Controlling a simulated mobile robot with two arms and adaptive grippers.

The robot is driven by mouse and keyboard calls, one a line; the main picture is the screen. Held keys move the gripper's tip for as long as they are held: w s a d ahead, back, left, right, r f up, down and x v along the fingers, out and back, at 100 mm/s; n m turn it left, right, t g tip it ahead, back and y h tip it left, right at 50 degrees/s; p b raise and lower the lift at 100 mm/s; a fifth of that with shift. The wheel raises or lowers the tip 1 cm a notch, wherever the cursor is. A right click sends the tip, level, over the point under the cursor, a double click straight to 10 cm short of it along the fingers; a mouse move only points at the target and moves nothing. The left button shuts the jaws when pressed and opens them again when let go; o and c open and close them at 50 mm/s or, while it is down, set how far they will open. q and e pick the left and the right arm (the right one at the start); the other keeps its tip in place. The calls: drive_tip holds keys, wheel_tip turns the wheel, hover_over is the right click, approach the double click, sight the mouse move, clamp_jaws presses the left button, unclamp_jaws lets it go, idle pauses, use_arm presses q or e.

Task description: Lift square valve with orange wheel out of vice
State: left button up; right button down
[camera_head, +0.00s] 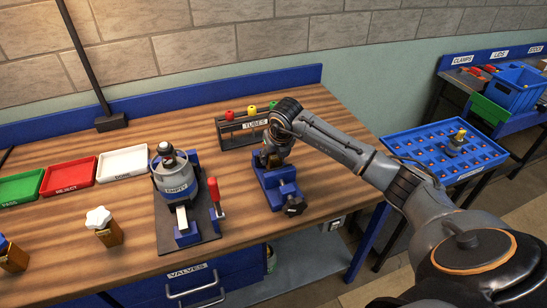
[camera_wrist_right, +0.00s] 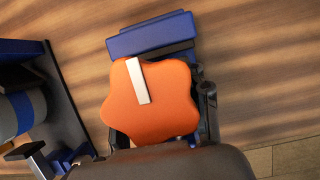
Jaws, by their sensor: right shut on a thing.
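The blue vice (camera_head: 278,190) stands on the wooden bench below my right gripper (camera_head: 271,160). It also shows in the right wrist view (camera_wrist_right: 150,38). The orange wheel (camera_wrist_right: 165,108) of the valve fills the middle of the right wrist view, with a pale strip across its top. It sits over the vice in that view, close to my gripper's dark body at the bottom edge. My right gripper is shut on the valve. The square body is mostly hidden under the wheel and gripper, so I cannot tell whether it is clear of the jaws. My left gripper is not in view.
A test stand (camera_head: 178,185) with a red handle is left of the vice. A tubes rack (camera_head: 243,130) stands behind it. Left are a white-wheeled valve (camera_head: 103,227) and green, red (camera_head: 69,176) and white trays. A blue peg tray (camera_head: 440,150) is at right.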

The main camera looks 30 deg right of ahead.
drive_tip(key=shift+r+p, duration=1.6)
drive_tip(key=shift+r, duration=1.5)
drive_tip(key=shift+a, duration=0.1)
